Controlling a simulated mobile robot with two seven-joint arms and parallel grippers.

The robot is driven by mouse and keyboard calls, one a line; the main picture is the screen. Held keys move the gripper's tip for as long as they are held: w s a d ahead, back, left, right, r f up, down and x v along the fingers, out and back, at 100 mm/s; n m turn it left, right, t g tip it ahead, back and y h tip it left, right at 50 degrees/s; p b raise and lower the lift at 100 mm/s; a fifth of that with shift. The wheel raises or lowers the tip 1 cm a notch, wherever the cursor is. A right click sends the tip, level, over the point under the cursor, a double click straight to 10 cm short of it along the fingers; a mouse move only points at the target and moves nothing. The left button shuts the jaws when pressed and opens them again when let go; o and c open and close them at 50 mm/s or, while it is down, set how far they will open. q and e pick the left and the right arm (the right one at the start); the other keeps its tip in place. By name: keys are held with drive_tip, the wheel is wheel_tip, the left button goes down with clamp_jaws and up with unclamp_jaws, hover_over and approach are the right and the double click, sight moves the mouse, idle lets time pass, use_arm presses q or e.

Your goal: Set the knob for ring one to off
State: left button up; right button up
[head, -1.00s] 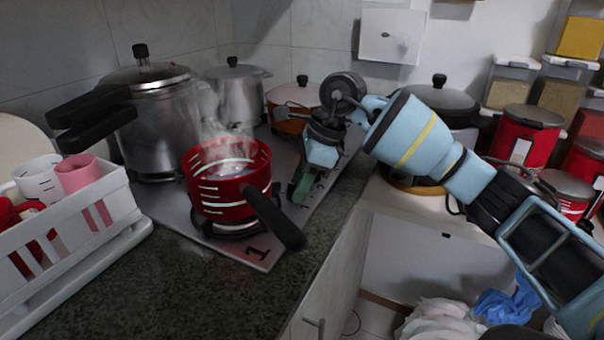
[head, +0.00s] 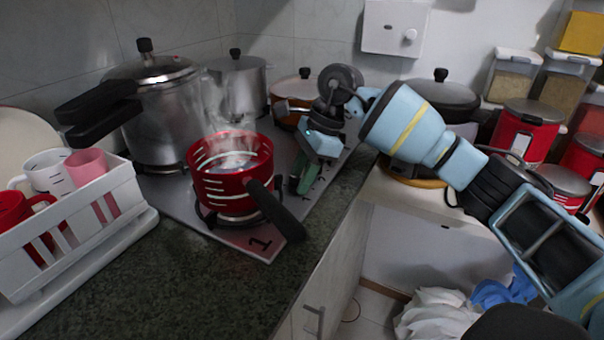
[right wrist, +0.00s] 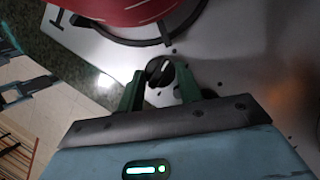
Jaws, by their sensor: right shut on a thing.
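The hob (head: 185,207) is a grey panel with a printed "1" at its near corner. A red pot (head: 232,186) with a black handle stands steaming on the ring next to that "1". My right gripper (head: 303,184) is over the hob's right edge, to the right of the pot. In the right wrist view its green fingers (right wrist: 158,84) are shut on a small black round knob (right wrist: 160,70) with a light mark. The knob sits close to the ring under the pot. The fingers hide it in the head view. My left gripper is out of view.
A pressure cooker (head: 160,110) and a steel pot (head: 240,88) stand behind the red pot. A white rack (head: 75,225) with cups is at the left. The pot's black handle (head: 276,210) points towards the near counter edge, close to my right gripper. The dark counter (head: 170,285) in front is clear.

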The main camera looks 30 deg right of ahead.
drive_tip(key=o, duration=1)
drive_tip(key=shift+r, duration=0.1)
drive_tip(key=v, duration=0.7)
drive_tip(key=shift+d+r, duration=0.25)
drive_tip(key=shift+r, duration=0.1)
drive_tip(key=shift+s+f, duration=0.1)
